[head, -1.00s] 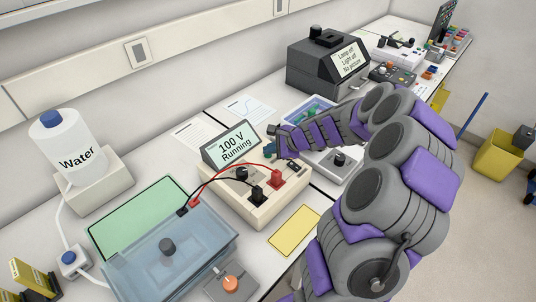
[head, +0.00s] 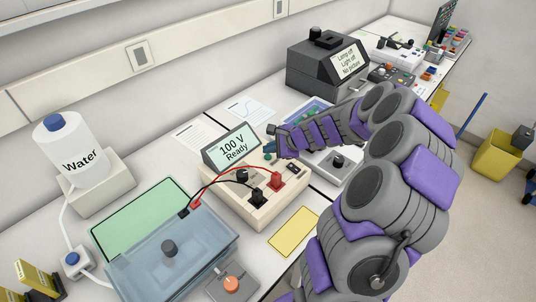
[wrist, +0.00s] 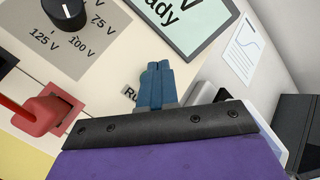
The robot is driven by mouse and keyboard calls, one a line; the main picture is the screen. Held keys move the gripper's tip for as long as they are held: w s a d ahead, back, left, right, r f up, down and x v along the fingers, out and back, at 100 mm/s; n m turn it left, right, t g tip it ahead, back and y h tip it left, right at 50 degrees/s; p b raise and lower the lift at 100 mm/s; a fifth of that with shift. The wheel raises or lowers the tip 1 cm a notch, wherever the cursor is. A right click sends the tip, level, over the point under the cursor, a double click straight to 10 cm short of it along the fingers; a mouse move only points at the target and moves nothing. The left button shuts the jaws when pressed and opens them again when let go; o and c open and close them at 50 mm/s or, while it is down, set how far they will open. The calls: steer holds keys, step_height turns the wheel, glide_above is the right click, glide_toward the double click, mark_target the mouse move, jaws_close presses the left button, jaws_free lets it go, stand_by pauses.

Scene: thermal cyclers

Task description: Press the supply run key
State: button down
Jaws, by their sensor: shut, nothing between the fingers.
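The power supply (head: 236,207) is a cream box on the bench, and its tilted display (head: 233,148) reads "100 V Ready". In the wrist view my gripper (wrist: 155,72) is shut and empty, its blue fingertips together over the supply's top panel. A label beginning "Ru" (wrist: 129,93) shows just left of the fingers; the run key itself is hidden behind them, and I cannot tell whether they touch it. The voltage knob (wrist: 64,12) points near 100 V. In the head view my gripper (head: 270,148) is small at the supply's right rear side.
Red and black leads run from plugs, including a red plug (head: 277,180), to the gel tank (head: 175,258) at left. A water bottle (head: 70,145) stands behind it. A dark instrument (head: 325,68) stands beyond my arm. A yellow card (head: 294,231) lies in front.

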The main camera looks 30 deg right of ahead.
mark_target(270, 157)
step_height(270, 157, up, 5)
steer(key=p, duration=0.4)
stand_by(0.4)
stand_by(0.6)
steer(key=s+a+r+n+g+y, duration=0.1)
steer(key=s+a+r+n+g, duration=0.25)
steer(key=s+a+n, duration=0.4)
steer(key=s+a+r+n+g, duration=0.2)
steer(key=s+a+r+n, duration=0.45)
steer(key=a, duration=0.65)
steer(key=s+d+n+g+h, duration=0.2)
steer(key=s+n+h, duration=0.1)
steer(key=s, duration=0.9)
steer(key=s+d+n+g+h, duration=0.1)
steer(key=s+n+g+h, duration=0.1)
steer(key=s, duration=1.1)
steer(key=shift+d+f+n+h, duration=0.3)
steer(key=shift+d+n+h, duration=0.1)
steer(key=shift+n, duration=0.5)
